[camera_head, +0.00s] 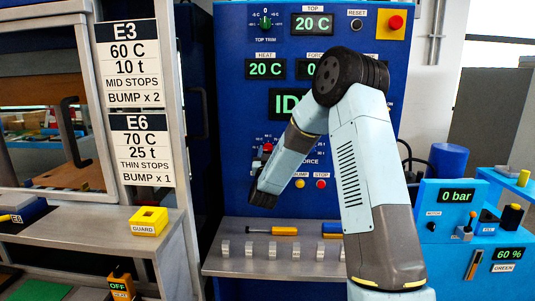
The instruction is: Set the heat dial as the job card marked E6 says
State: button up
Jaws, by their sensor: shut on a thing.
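The job card marked E6 (148,150) hangs on the left frame and reads 70 C, 25 t, thin stops, bump x 1. The heat display (265,69) on the blue press panel reads 20 C. My gripper (262,160) is against the panel below the displays, shut on what appears to be the heat dial. The dial is mostly hidden behind my gripper; some tick marks show around it. My arm also covers most of the force display and part of the large display starting "ID".
Card E3 (130,62) hangs above E6. The top display (312,23) reads 20 C. Yellow (299,183) and red (321,184) buttons sit right of my gripper. A metal shelf (230,264) below bears several small metal blocks and an orange-handled tool (284,231).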

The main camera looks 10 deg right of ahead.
jog(key=shift+a+m, duration=0.1)
jog(key=shift+m, duration=0.3)
jog(key=m+h, duration=0.1)
jog(key=m, duration=0.1)
jog(key=shift+a+m+g, duration=0.1)
jog(key=shift+m+g, duration=0.2)
jog(key=m+g+h, duration=0.1)
jog(key=m, duration=0.2)
jog(key=m+g+h, duration=0.1)
jog(key=m+h, duration=0.1)
jog(key=m, duration=0.1)
jog(key=m+g, duration=0.1)
jog(key=m, duration=0.3)
jog(key=m+g+h, duration=0.1)
jog(key=m+g, duration=0.1)
jog(key=m, duration=0.2)
jog(key=shift+a+r, duration=0.1)
jog(key=m+g, duration=0.1)
jog(key=m, duration=0.2)
jog(key=m+g+y, duration=0.1)
jog(key=m, duration=0.3)
jog(key=shift+r+g, duration=0.1)
jog(key=shift+g, duration=0.3)
jog(key=m+y, duration=0.1)
jog(key=m, duration=0.1)
jog(key=m+y, duration=0.1)
jog(key=m, duration=0.2)
jog(key=shift+s+g+y, duration=0.1)
jog(key=shift+g+y, duration=0.2)
jog(key=shift+g, duration=0.1)
